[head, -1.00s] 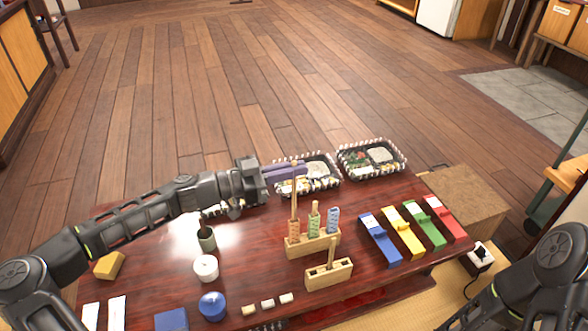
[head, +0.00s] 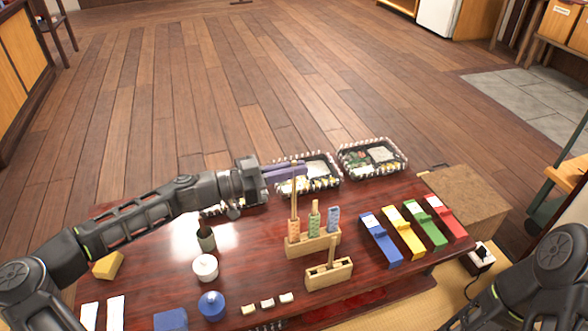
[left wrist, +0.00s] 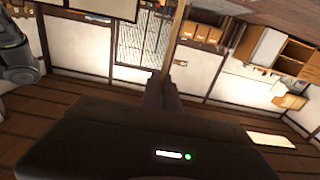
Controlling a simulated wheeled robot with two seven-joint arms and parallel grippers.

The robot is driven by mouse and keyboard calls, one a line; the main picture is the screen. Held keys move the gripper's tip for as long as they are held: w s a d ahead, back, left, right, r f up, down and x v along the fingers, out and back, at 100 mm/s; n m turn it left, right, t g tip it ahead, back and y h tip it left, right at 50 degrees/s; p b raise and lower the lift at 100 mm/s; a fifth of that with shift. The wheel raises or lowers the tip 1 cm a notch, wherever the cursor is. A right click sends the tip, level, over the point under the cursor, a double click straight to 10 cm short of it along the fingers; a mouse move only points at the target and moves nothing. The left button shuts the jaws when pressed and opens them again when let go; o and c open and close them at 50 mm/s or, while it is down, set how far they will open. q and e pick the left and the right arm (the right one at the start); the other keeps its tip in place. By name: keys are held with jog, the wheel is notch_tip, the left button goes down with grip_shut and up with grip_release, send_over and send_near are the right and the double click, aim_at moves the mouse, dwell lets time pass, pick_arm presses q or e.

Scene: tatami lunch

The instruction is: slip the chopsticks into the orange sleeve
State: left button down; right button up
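My left gripper (head: 288,172) has purple fingers, close together on the upper part of the tan chopsticks (head: 294,197). The chopsticks stand upright, and their lower end meets the top of the orange sleeve (head: 293,229); I cannot tell how deep they are in it. The sleeve stands in the left slot of a wooden stand (head: 312,246). In the left wrist view the chopsticks (left wrist: 180,35) rise at the fingertips (left wrist: 163,82). My right arm shows at the lower right, but its gripper is out of view.
A green sleeve (head: 314,222) and a blue sleeve (head: 333,218) stand in the same stand. A smaller wooden stand (head: 329,275) is in front. Lunch boxes (head: 372,157) lie behind. Blue, yellow, green and red cases (head: 404,233) lie to the right. A dark bottle (head: 206,239) stands left.

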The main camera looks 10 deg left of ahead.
jog(key=shift+f, duration=0.2)
jog(key=shift+f+b, duration=0.45)
jog(key=shift+b, duration=0.2)
jog(key=shift+f, duration=0.15)
dwell(0.4)
